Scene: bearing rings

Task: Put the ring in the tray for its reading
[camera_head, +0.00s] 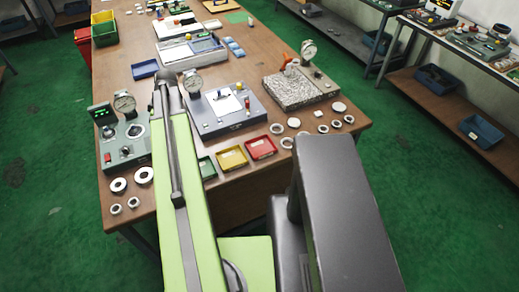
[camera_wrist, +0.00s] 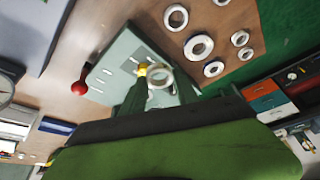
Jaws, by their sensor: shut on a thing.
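In the wrist view my gripper (camera_wrist: 159,88) is shut on a pale metal ring (camera_wrist: 160,77), held between the fingertips. A grey-green plate (camera_wrist: 112,68) with a red ball knob lies behind it. I cannot tell the ring's height above it. In the head view my arm hides the gripper and held ring. Three small trays stand at the table's front edge: a green tray (camera_head: 209,175), partly behind my arm, a yellow tray (camera_head: 235,169) and a red tray (camera_head: 263,157). A gauge instrument with a green display (camera_head: 126,148) stands left of my arm; its digits are too small to read.
Loose rings (camera_head: 118,185) lie at the table's front left. Several more rings and discs (camera_head: 294,122) lie right of the red tray. A grey dial-gauge stand (camera_head: 238,124) sits behind the trays. A dark stone block with a gauge (camera_head: 298,91) stands to the right.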

